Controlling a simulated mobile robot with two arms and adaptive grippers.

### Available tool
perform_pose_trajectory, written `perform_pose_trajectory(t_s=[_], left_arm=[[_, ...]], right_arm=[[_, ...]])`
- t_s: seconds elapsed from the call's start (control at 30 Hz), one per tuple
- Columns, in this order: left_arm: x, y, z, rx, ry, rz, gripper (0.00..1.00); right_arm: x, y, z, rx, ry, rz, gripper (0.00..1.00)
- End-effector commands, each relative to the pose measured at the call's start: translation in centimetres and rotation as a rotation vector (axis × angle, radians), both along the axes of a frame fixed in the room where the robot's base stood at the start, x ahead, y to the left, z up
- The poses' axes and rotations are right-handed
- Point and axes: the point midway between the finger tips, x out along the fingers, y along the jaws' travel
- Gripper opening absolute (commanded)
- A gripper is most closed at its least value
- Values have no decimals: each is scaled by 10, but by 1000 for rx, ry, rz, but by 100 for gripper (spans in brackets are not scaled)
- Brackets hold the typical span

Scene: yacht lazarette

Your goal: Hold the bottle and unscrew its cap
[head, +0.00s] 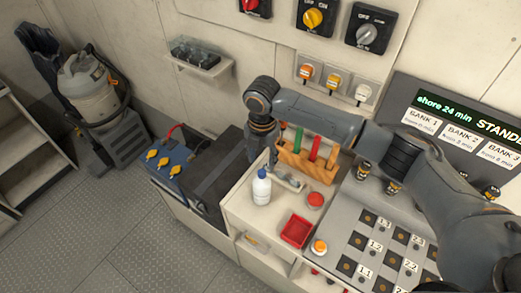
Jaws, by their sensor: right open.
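A white bottle (262,190) with a blue cap (262,173) stands upright on the light counter, near its left end. The cap is on the bottle. My right gripper (263,157) points down, open and empty, just above and slightly behind the cap in the picture. It looks apart from the cap, but the exact gap is hard to tell. No gripper is around the bottle's body. My left gripper is out of view.
A wooden rack (308,166) with coloured handles stands behind and right of the bottle. A red tray (297,231), a round red item (315,200) and an orange button (319,246) are to the right. A dark case (208,178) and blue battery (165,156) are left.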

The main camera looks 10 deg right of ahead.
Motion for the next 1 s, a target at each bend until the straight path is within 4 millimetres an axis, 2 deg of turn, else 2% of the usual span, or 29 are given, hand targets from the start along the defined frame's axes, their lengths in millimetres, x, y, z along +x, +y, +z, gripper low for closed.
perform_pose_trajectory(t_s=[0.17,0.37,0.73,1.0], left_arm=[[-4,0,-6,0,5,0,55],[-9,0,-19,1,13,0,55],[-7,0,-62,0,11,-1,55],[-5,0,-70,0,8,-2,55]], right_arm=[[0,-1,-5,-3,2,7,46],[0,-1,-23,-2,0,6,46],[0,-1,-66,-2,-1,5,46],[0,-1,-74,-2,-1,5,46]])
